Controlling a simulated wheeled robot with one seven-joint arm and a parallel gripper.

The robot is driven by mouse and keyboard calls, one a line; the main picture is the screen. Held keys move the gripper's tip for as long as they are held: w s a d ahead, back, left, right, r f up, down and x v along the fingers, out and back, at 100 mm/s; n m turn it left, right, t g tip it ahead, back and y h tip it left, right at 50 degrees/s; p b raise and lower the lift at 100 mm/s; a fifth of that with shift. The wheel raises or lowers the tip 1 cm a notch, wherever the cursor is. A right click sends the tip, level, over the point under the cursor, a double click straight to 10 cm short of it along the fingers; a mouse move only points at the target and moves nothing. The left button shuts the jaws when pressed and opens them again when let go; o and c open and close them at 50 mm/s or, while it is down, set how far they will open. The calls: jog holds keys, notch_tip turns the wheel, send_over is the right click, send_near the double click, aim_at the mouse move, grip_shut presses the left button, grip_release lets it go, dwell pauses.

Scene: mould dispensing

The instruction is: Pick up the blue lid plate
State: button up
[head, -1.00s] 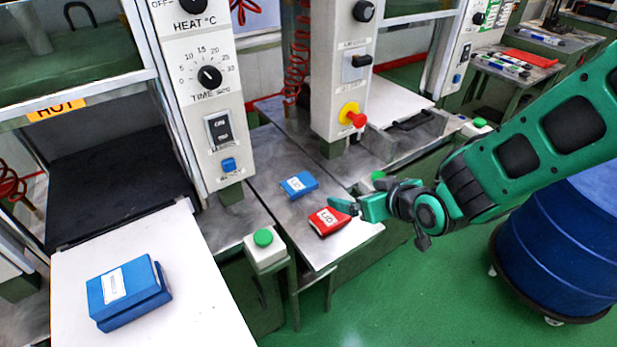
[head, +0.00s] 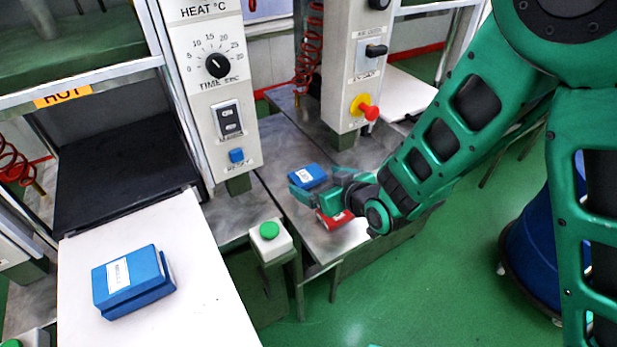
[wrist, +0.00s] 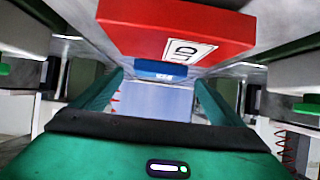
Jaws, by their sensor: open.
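The blue lid plate (head: 308,175) is a small flat blue block with a white label, lying on the metal table. It also shows in the wrist view (wrist: 150,68), between and beyond the fingertips. My gripper (head: 318,187) is open and empty, its fingers pointing towards the blue plate. In the head view the fingers partly cover the near edge of the plate; whether they touch it I cannot tell. A red lid plate (head: 335,220), labelled LID, lies nearer the front, partly hidden under my gripper. It looks large and close in the wrist view (wrist: 175,28).
A blue mould block (head: 135,283) sits on the white table (head: 215,310) at left. A control column (head: 210,100) stands behind, and a green button box (head: 270,240) stands beside the metal table (head: 325,245). A blue drum (head: 530,245) is at right.

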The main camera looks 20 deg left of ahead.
aim_at(310, 176)
jog(key=shift+x, duration=2.2)
jog(key=shift+w+r, duration=0.1)
jog(key=c, duration=1.3)
jog(key=shift+c, duration=0.2)
